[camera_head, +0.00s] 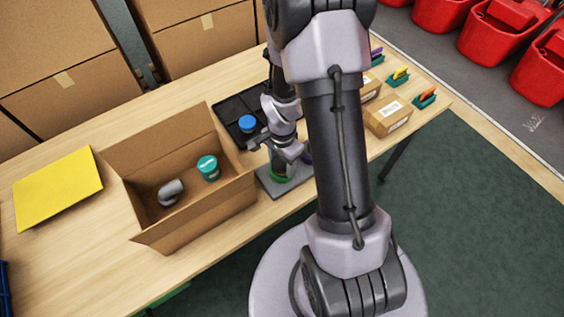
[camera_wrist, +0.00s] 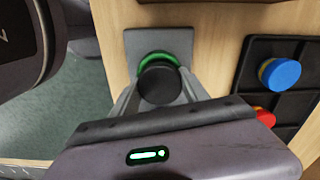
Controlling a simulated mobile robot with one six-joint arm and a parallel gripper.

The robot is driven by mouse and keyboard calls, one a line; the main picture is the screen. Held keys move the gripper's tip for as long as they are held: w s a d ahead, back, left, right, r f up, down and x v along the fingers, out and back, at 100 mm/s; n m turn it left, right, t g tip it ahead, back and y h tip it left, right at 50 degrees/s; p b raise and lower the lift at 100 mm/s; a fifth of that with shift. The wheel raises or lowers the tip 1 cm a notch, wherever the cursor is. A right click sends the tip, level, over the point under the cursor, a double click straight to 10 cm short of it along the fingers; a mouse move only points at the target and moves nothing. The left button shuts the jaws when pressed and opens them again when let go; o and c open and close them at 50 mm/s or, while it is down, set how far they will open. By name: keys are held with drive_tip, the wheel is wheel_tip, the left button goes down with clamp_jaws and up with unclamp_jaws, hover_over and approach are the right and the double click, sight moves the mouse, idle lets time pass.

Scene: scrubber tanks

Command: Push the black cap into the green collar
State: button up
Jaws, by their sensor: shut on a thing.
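The black cap (camera_wrist: 160,84) sits between the two fingers of my gripper (camera_wrist: 158,88) in the wrist view. The fingers are shut on it. The green collar (camera_wrist: 180,62) shows as a ring around the cap's far edge, so the cap is over or at its mouth; I cannot tell how deep it sits. The collar stands on a grey base plate (camera_wrist: 135,42). In the head view my gripper (camera_head: 284,160) is just above the green collar (camera_head: 281,179), and the cap is hidden there.
A cardboard box (camera_head: 228,193) with a teal-lidded jar (camera_head: 208,167) and a grey item (camera_head: 171,192) stands left. A black tray (camera_head: 232,108) with a blue cap (camera_head: 247,123) lies behind. Small cartons (camera_head: 388,115) are at right. A yellow sheet (camera_head: 58,186) lies far left.

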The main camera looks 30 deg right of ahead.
drive_tip(key=shift+s+a+f, duration=0.1)
drive_tip(key=shift+s+f, duration=0.1)
drive_tip(key=o, duration=1.4)
drive_tip(key=shift+f, duration=0.1)
drive_tip(key=shift+s, duration=0.1)
drive_tip(key=shift+c, duration=1)
drive_tip(key=shift+o, duration=0.2)
drive_tip(key=o, duration=0.6)
drive_tip(key=r+p, duration=0.1)
drive_tip(key=r, duration=0.1)
drive_tip(key=r+p, duration=0.2)
drive_tip(key=r, duration=0.1)
drive_tip(key=r+p, duration=0.2)
drive_tip(key=shift+w+r, duration=0.25)
drive_tip(key=shift+f, duration=0.1)
